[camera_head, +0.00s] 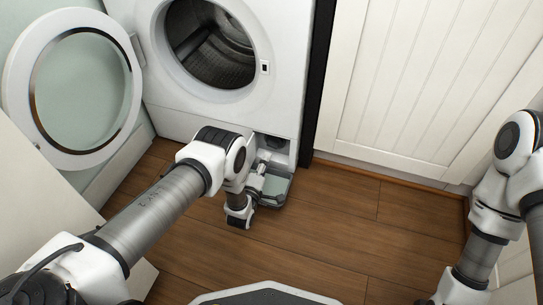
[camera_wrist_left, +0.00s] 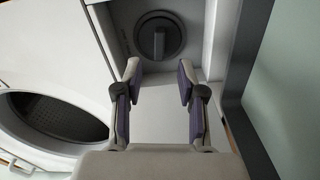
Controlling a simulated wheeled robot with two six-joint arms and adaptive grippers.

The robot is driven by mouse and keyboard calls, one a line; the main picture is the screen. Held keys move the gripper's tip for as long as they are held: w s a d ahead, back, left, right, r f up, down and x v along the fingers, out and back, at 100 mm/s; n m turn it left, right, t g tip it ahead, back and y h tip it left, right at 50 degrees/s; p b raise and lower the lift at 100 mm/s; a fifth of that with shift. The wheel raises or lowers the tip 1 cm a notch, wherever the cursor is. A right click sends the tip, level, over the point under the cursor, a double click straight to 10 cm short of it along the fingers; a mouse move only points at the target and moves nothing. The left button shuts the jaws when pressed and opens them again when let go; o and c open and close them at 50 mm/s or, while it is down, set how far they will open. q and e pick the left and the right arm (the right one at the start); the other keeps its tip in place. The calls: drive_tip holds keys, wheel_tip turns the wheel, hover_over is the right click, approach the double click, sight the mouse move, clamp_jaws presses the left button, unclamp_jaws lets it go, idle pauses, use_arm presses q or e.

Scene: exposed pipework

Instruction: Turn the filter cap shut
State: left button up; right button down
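The filter cap (camera_wrist_left: 160,37) is a dark round cap with a raised grip bar, set in a light recess. In the left wrist view its bar stands upright in the picture. My left gripper (camera_wrist_left: 159,72) is open, its two purple-padded fingers apart with nothing between them. The fingertips are just short of the cap, one to each side of the bar's line, not visibly touching it. In the head view my left gripper (camera_head: 265,163) is low in front of the recess at the washing machine's bottom right, and the cap itself cannot be made out there.
The washing machine (camera_head: 285,75) has its round door (camera_head: 75,90) swung open to the left. A small flap (camera_head: 276,188) hangs open below the recess. A white panelled cabinet (camera_head: 420,80) stands to the right. The wooden floor (camera_head: 350,225) is clear in the middle.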

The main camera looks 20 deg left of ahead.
sight(272, 147)
drive_tip(key=f+b, duration=0.1)
drive_tip(key=f, duration=0.1)
drive_tip(key=w+f+b, duration=0.1)
drive_tip(key=f+b, duration=0.1)
drive_tip(key=shift+w+f+b, duration=0.15)
drive_tip(key=shift+f+b, duration=0.15)
use_arm(q)
drive_tip(key=w, duration=0.6)
drive_tip(key=shift+w+d, duration=0.1)
drive_tip(key=shift+w, duration=0.05)
use_arm(e)
drive_tip(key=shift+r, duration=0.1)
use_arm(q)
clamp_jaws()
